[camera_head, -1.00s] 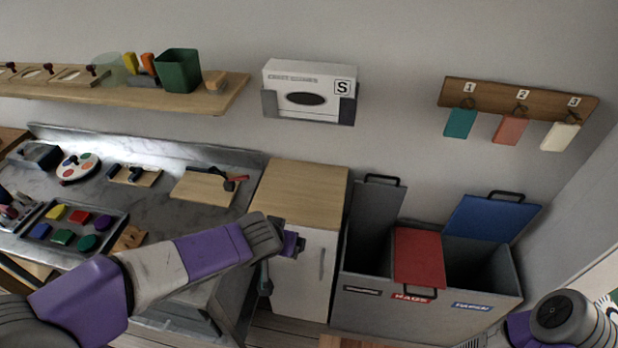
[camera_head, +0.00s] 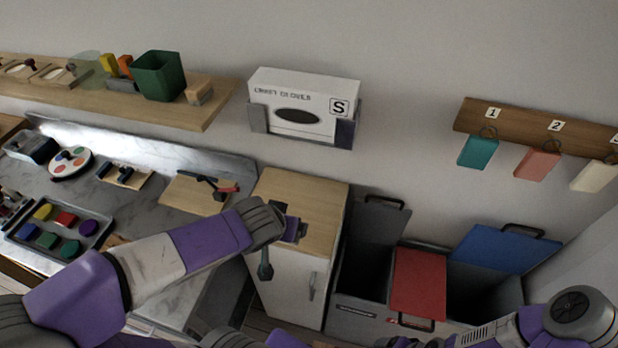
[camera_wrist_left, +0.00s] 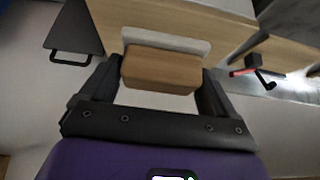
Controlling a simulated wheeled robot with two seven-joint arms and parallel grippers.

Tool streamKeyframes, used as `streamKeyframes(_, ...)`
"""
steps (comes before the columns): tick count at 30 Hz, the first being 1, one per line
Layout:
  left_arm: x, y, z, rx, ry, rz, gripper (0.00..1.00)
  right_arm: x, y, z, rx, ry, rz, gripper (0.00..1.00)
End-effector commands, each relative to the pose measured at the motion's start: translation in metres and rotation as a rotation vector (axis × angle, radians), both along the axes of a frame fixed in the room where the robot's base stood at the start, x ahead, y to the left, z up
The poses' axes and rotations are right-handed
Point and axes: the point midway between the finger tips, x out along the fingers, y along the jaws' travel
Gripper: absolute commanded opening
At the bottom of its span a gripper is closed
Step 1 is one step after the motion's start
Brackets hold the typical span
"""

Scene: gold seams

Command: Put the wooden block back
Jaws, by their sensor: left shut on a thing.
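A wooden block (camera_wrist_left: 161,70) is between the two dark fingers of my left gripper (camera_wrist_left: 158,80) in the left wrist view, and the fingers are shut on it. A pale strip shows along the block's far side. In the head view my left gripper (camera_head: 292,229) is at the wooden top of the white cabinet, near its front edge; the held block cannot be made out there. Another small wooden block (camera_head: 199,91) stands at the right end of the wall shelf (camera_head: 205,117), beside a green bin (camera_head: 158,76). My right gripper is not in view.
A glove box (camera_head: 303,100) hangs above the cabinet (camera_head: 310,195). Bins, one with a red lid (camera_head: 418,283), stand right of it. The back of the cabinet top is clear.

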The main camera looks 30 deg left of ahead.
Motion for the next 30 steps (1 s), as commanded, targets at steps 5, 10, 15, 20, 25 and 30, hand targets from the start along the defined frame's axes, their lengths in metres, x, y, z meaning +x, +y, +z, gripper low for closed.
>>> streamKeyframes(5,0.033,0.007,-0.001,-0.006,0.006,-0.005,0.61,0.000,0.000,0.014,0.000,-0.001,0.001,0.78)
streamKeyframes(10,0.074,0.017,-0.001,-0.006,0.005,-0.004,0.61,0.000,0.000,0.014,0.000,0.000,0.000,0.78)
streamKeyframes(15,0.115,0.027,0.000,-0.006,0.004,-0.004,0.61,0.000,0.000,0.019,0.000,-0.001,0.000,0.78)
streamKeyframes(20,0.152,0.036,0.000,-0.005,0.005,-0.003,0.61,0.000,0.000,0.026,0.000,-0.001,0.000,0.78)
streamKeyframes(25,0.174,0.041,-0.009,-0.004,0.005,-0.005,0.61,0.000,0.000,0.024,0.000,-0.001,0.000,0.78)
streamKeyframes(30,0.173,0.041,-0.023,-0.005,0.002,-0.004,0.61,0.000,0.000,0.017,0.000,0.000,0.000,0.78)
